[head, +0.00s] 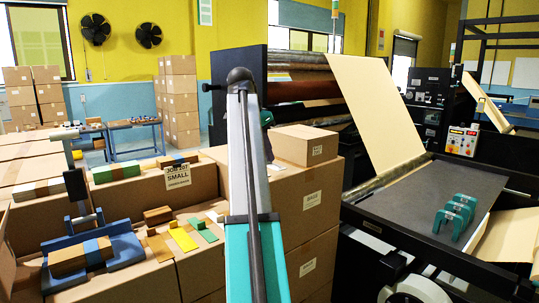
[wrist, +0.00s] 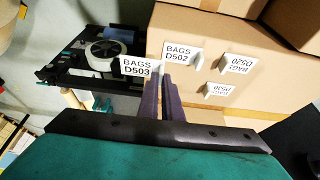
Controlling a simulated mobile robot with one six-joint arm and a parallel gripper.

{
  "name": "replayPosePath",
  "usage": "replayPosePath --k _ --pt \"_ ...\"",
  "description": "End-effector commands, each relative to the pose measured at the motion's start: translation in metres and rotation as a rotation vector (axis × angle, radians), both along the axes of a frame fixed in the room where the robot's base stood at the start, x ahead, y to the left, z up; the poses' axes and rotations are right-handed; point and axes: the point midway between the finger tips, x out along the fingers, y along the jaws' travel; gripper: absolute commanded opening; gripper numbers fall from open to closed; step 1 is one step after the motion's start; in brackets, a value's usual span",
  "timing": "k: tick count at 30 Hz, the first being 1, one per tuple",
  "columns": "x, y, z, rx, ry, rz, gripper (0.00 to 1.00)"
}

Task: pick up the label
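In the wrist view my gripper (wrist: 159,78) has its two dark fingers close together, with a white label reading BAGS D503 (wrist: 140,68) at their tips. The fingers look shut on the label's right end. The label stands in front of the box's left edge and reaches out past it. Another label, BAGS D502 (wrist: 180,54), is on the cardboard box (wrist: 200,25), close to the right. Labels D520 (wrist: 239,63) and D530 (wrist: 219,91) sit further right, upside down.
A machine with a round white part (wrist: 106,51) stands left of the box in the wrist view. In the head view, stacked boxes (head: 311,202) stand beside my arm, the kraft roll machine (head: 415,200) is at right, and a blue tray (head: 75,240) lies at left.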

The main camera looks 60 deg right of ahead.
Motion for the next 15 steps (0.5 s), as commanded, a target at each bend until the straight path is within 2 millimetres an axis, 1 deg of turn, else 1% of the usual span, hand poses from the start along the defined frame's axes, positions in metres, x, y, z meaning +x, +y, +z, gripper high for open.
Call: replayPosePath --k 1,6,8,15 --pt "-0.005 0.01 -0.003 -0.003 -0.002 0.001 0.0" --pt "-0.016 0.034 0.001 -0.002 -0.001 0.001 0.0" --pt "-0.018 0.038 0.005 -0.002 0.0 0.0 0.0" --pt "-0.024 0.052 0.006 -0.001 0.001 0.001 0.0"
